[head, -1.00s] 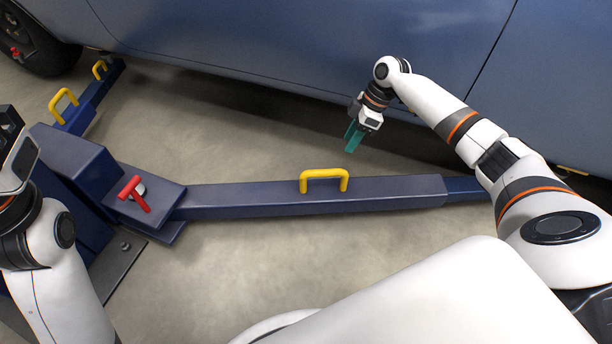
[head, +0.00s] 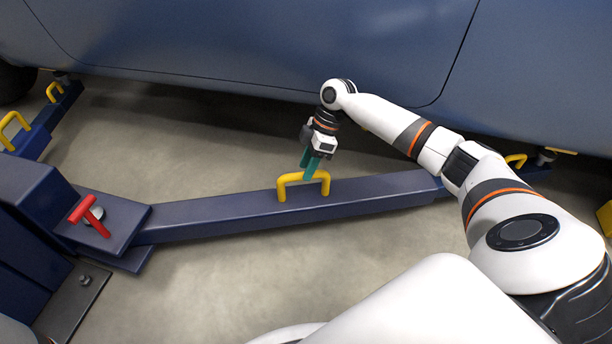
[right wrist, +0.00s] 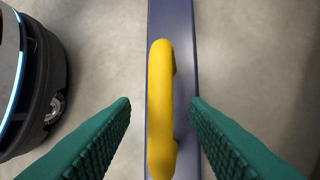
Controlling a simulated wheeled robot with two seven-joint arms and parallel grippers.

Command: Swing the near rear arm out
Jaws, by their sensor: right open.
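The near lift arm (head: 225,215) is a long dark blue beam. It runs from the post base at left toward the right, beside the blue car. A yellow handle (head: 284,190) stands on its top; it also shows in the right wrist view (right wrist: 160,110). My right gripper (head: 311,167) is at the handle, pointing down. Its green fingers are open, one on each side of the handle in the right wrist view, with gaps on both sides. A red T-shaped pull (head: 88,215) sits on the plate at the beam's left end. My left gripper is out of view.
The blue car (head: 260,50) spans the back, over the beam's far right end. Another blue arm (head: 30,140) with yellow handles lies at far left. Bare concrete floor (head: 220,275) lies in front of the near beam.

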